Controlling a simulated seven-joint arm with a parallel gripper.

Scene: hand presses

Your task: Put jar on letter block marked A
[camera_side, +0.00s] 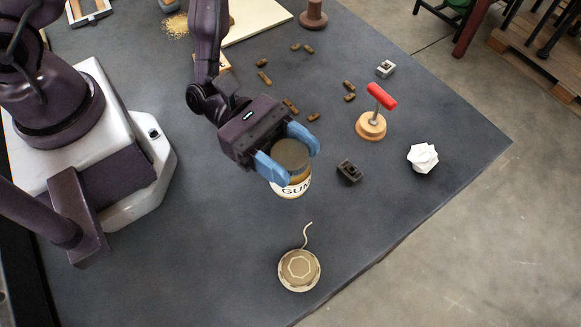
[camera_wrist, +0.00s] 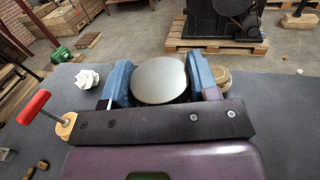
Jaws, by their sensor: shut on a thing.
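The jar (camera_side: 297,189) has a dark grey lid and a pale label with letters that read like "GUM". My gripper (camera_side: 291,160) is shut on it, with one blue finger on each side. The jar looks upright and seems held above the table, though the gap under it is hard to judge. In the wrist view the round lid of the jar (camera_wrist: 160,81) sits between the blue fingers. Several small brown blocks (camera_side: 290,106) lie scattered behind the gripper. A dark block (camera_side: 349,171) is right of the jar and a grey block (camera_side: 385,69) is farther back. I cannot read an A on any.
A round tan disc with a cord (camera_side: 299,270) lies in front. A brown spool-like piece (camera_side: 313,15) is at the back. Front-left table is clear.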

